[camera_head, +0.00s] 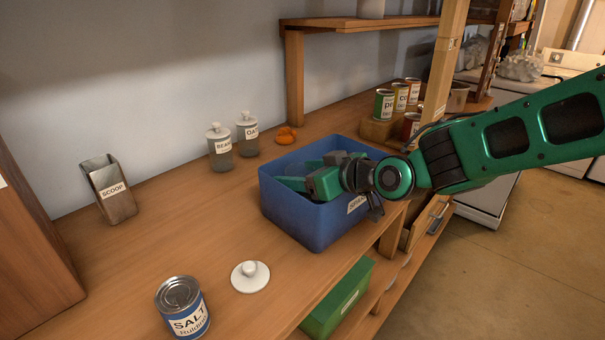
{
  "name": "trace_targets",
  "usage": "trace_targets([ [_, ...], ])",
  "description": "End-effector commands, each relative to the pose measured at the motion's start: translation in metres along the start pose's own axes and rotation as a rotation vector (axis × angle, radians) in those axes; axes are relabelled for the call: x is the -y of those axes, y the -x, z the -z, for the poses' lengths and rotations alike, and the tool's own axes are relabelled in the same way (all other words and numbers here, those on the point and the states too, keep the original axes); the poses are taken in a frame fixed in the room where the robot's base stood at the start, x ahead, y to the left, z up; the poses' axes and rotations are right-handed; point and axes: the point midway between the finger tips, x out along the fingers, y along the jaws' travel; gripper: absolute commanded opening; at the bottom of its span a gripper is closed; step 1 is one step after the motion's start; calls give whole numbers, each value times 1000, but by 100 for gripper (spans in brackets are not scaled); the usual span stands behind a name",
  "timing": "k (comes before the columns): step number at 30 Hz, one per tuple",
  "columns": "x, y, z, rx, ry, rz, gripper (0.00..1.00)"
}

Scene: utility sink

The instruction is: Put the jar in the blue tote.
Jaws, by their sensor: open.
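The blue tote (285,215) stands on the wooden counter, with a white label on its front side. My gripper (300,175) is open and reaches down inside the tote from the right. Its fingers and the tote's near wall hide much of the tote's inside, so I cannot tell whether anything lies there. Two glass jars with white knobbed tops stand behind and left of the tote: one labelled "BEAN" (220,150) and one labelled "OAT" (248,135). My gripper is apart from both. I cannot tell which jar the task means.
A white knobbed lid (250,277) and a salt can (182,308) are on the counter's front part. A scoop holder (110,190) stands at left, an orange item (286,135) behind the tote. Several cans (384,104) stand by the wooden post (445,60). The counter's left middle is clear.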

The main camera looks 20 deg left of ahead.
Motion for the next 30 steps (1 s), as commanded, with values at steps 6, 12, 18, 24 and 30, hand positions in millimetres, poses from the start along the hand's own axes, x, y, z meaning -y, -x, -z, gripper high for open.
trace_targets([
  [6,-1,10,2,-1,0,-1,69],
  [12,-1,43,2,-1,1,-3,69],
  [18,-2,79,2,0,0,-5,69],
  [24,-2,107,2,0,0,-4,69],
  [30,-2,120,2,0,-1,-3,69],
])
